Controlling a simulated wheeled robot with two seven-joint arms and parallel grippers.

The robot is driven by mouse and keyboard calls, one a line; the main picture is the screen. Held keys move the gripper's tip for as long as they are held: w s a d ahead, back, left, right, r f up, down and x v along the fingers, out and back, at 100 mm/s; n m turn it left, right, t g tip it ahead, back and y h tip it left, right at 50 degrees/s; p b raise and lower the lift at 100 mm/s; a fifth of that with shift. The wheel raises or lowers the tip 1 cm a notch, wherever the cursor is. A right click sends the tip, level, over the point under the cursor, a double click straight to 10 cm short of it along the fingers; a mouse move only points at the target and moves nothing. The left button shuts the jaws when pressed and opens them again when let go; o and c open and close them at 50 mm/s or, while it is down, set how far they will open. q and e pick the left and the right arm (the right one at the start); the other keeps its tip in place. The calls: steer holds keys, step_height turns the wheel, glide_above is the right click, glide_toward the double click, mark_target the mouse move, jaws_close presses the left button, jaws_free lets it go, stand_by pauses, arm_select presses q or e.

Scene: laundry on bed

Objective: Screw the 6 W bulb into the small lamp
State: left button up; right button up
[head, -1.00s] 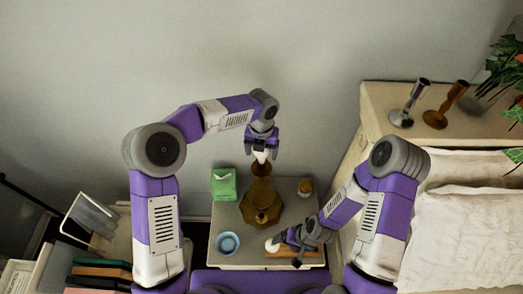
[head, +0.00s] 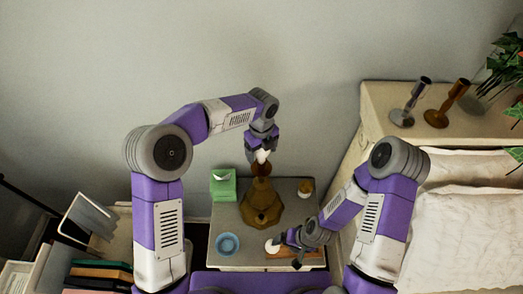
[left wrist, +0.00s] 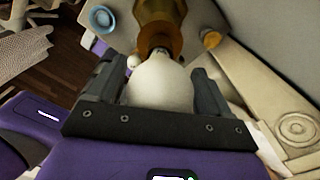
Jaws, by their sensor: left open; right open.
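The brown lamp (head: 262,205) stands on the nightstand. A white bulb (head: 262,156) is at its top, and it fills the middle of the left wrist view (left wrist: 160,85). My left gripper (head: 262,153) is above the lamp with its open fingers on either side of this bulb. The bulb's lower end meets the lamp's top (left wrist: 160,42); how deep it sits is hidden. A second white bulb (head: 272,246) lies on a wooden tray (head: 285,251) at the nightstand's front right. My open right gripper (head: 287,240) is beside it. No wattage marking is legible.
The nightstand (head: 230,259) also carries a green tissue box (head: 223,187), a blue bowl (head: 228,244) and a small amber jar (head: 305,188).

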arm_select(q)
steer(key=n, duration=0.5)
steer(key=shift+b, duration=0.3)
steer(key=n, duration=0.5)
steer(key=n+b, duration=0.1)
steer(key=n, duration=0.8)
steer(key=shift+n, duration=0.3)
steer(key=c, duration=0.9)
steer(key=shift+m+p, duration=0.4)
steer(key=shift+m, duration=1.3)
